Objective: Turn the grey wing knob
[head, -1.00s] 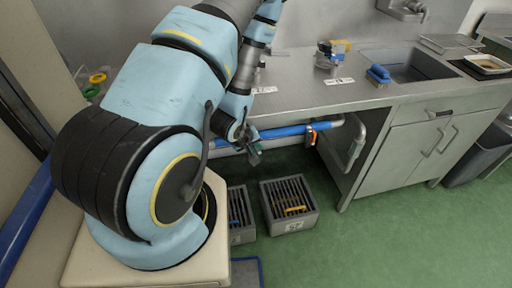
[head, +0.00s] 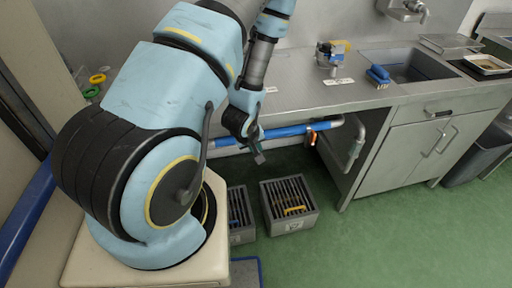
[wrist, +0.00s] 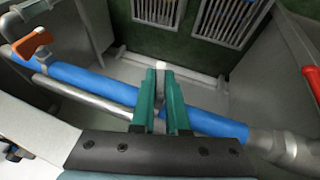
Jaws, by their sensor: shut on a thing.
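My gripper (wrist: 161,95) has two teal fingers, closed with a narrow gap between them. The grey wing knob (wrist: 161,67) shows as a small pale grey piece between the fingertips, and most of it is hidden by the fingers. The fingers lie across the blue pipe (wrist: 90,84) in the wrist view. In the head view my gripper (head: 259,156) points down in front of the blue pipe (head: 284,131), below the counter edge; the knob cannot be made out there.
An orange handle (wrist: 33,43) sits on the pipework at left, and a red handle (wrist: 312,82) is at right. Two grey slatted crates (head: 290,224) (head: 241,236) stand on the floor below. The steel counter (head: 300,95) overhangs the pipe. Green floor lies open at right.

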